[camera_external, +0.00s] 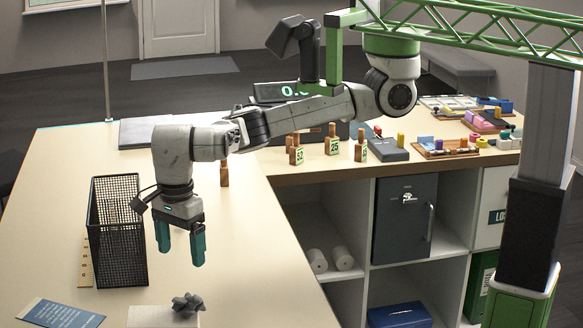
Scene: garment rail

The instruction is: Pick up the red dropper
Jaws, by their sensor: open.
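I cannot clearly pick out a red dropper in the external view. A small red tip (378,130) shows by a grey device (388,149) on the back counter, too small to identify. My gripper (180,254) points down over the left table with its two teal fingers apart and nothing visible between them. It is just right of a black mesh basket (118,232), whose contents I cannot make out, and far from the red tip.
A grey lumpy object (187,303) on a pale block and a blue leaflet (60,314) lie at the front. Brown bottles with numbered tags (333,146) stand on the back counter, near trays of coloured items (447,149).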

